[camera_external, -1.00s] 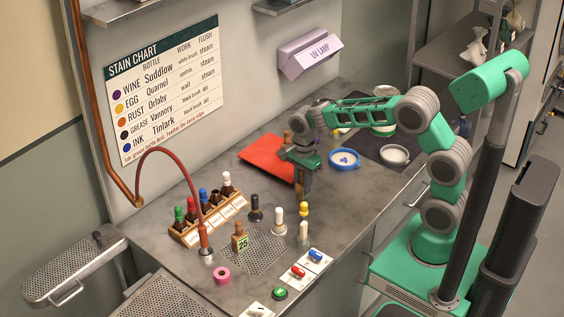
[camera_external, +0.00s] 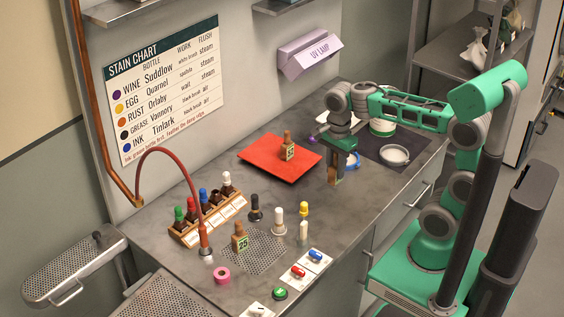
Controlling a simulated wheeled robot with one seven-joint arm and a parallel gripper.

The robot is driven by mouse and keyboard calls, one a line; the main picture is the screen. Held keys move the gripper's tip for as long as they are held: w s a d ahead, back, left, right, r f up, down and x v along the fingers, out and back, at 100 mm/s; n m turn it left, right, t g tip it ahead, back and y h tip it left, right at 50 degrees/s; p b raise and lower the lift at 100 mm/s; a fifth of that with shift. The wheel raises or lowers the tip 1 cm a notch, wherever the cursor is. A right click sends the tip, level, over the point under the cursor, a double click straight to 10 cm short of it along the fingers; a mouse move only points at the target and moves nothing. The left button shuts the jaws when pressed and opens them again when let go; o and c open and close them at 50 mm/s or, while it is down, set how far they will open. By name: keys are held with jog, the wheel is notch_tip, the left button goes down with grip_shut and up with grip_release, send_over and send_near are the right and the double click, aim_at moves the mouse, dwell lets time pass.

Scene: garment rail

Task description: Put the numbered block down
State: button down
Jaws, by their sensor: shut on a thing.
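My gripper (camera_external: 335,181) points down over the grey counter, to the right of the red mat. It is shut on a small tan block (camera_external: 337,179), mostly hidden between the fingers; its number cannot be read. I cannot tell whether the block touches the counter. A similar tan block with a knob and a number too small to read (camera_external: 287,151) stands upright on the red mat (camera_external: 264,158). Another knobbed block, marked 25 (camera_external: 240,241), stands at the perforated plate (camera_external: 262,257) at the front.
A blue-rimmed dish (camera_external: 353,159) is just behind my gripper, partly hidden. A white dish (camera_external: 395,154) lies on a dark mat (camera_external: 420,147) to the right. A wooden bottle rack (camera_external: 207,221) is further left.

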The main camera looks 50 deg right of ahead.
jog(key=w+d+r+n+p, duration=0.1)
jog(key=w+r+n+p, duration=0.25)
jog(key=w+r, duration=0.65)
jog(key=n+p, duration=0.6)
jog(key=p, duration=0.3)
send_over(272, 153)
notch_tip(272, 153, down, 9)
notch_tip(272, 153, down, 10)
jog(key=shift+s+f+b, duration=0.1)
jog(key=shift+f+b, duration=0.05)
jog(key=shift+b, duration=0.3)
jog(key=shift+f, duration=0.1)
jog(key=shift+f, duration=0.15)
jog(key=c, duration=1.2)
grip_release()
jog(key=shift+o, duration=0.2)
